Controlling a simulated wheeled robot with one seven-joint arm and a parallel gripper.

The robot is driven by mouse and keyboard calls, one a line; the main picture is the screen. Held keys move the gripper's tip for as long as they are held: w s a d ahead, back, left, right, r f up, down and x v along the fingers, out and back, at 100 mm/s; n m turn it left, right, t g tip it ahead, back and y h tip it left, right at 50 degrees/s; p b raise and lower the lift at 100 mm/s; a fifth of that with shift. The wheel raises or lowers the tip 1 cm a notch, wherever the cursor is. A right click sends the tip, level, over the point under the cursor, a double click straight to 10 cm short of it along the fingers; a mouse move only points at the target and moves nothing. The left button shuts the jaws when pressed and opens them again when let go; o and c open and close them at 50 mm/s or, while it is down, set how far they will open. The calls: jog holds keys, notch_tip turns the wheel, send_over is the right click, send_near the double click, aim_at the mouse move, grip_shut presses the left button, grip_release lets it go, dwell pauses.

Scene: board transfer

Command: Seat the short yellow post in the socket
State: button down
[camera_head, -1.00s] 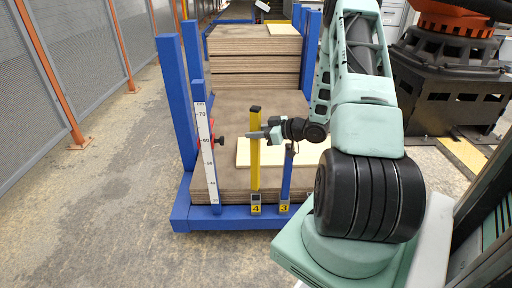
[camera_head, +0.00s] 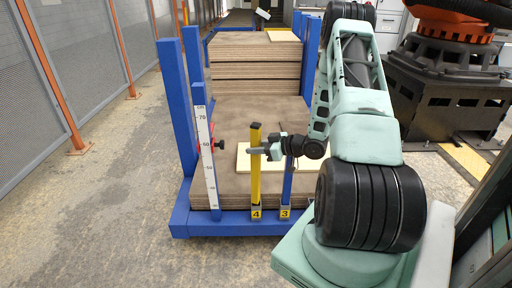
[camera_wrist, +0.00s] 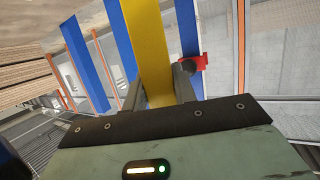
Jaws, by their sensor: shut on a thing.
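The short yellow post (camera_head: 256,178) stands upright at the front edge of the board stack, with a dark cap on top. My gripper (camera_head: 257,149) is shut on its upper part; the wrist view shows the post (camera_wrist: 147,45) between my two fingers (camera_wrist: 160,88). The socket marked 4 (camera_head: 256,215) is on the blue front beam, directly below the post. The post's lower end meets the top of the socket; I cannot tell how deep it sits.
A short blue post (camera_head: 287,183) stands at marker 3, close to the right. A blue post with a white centimetre scale (camera_head: 207,155) and a red clamp with a black knob (camera_head: 218,144) stand to the left. A pale board (camera_head: 303,160) lies behind on the stack.

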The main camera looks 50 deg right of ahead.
jog(key=c, duration=1.1)
grip_release()
jog(key=shift+r, duration=0.1)
jog(key=shift+r, duration=0.3)
jog(key=p+v, duration=0.3)
jog(key=v, duration=0.9)
jog(key=shift+r, duration=0.2)
